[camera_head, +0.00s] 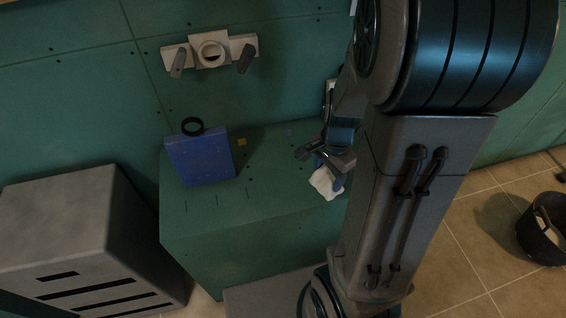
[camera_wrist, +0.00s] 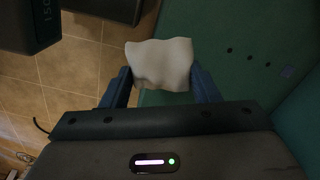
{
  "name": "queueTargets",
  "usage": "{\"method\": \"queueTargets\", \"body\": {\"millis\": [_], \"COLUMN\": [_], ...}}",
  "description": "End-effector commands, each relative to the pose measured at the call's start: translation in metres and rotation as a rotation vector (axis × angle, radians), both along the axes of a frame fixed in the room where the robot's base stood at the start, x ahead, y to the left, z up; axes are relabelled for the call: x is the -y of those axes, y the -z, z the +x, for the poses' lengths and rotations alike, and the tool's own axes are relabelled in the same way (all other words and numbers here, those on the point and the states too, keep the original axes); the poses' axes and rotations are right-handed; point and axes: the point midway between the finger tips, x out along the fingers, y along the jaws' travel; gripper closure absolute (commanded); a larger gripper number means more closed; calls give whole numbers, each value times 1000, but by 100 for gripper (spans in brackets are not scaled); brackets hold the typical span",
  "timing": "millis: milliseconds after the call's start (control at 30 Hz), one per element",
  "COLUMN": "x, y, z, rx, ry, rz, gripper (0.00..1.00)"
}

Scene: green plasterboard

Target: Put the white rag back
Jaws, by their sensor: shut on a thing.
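The white rag (camera_head: 326,184) is at the right end of the green box-shaped counter (camera_head: 270,195), partly hidden by my arm. My gripper (camera_head: 331,168) is shut on the rag. In the wrist view the rag (camera_wrist: 160,64) spans between the two blue fingers of my gripper (camera_wrist: 160,86). The rag hangs out past the fingertips, with tile floor on one side and the green surface on the other. I cannot tell whether the rag touches the counter top.
A blue box (camera_head: 202,160) and a black ring (camera_head: 192,126) stand on the counter's left. A white wall fixture (camera_head: 210,52) is above. A grey cabinet (camera_head: 65,225) stands at left. A black bucket (camera_head: 543,232) is on the tiles at right. The counter's middle is mostly clear.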

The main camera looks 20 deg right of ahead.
Motion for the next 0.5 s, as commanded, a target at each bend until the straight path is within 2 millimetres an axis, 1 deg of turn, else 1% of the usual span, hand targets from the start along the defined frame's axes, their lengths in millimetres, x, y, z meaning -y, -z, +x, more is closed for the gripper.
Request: {"method": "queueTargets", "body": {"millis": [33, 167, 500], "x": [1, -3, -46], "y": [-6, -2, 36], "z": [0, 6, 50], "rx": [5, 4, 1], "ry": [-10, -23, -22], "rz": [-9, -20, -19], "gripper": [63, 63, 63]}}
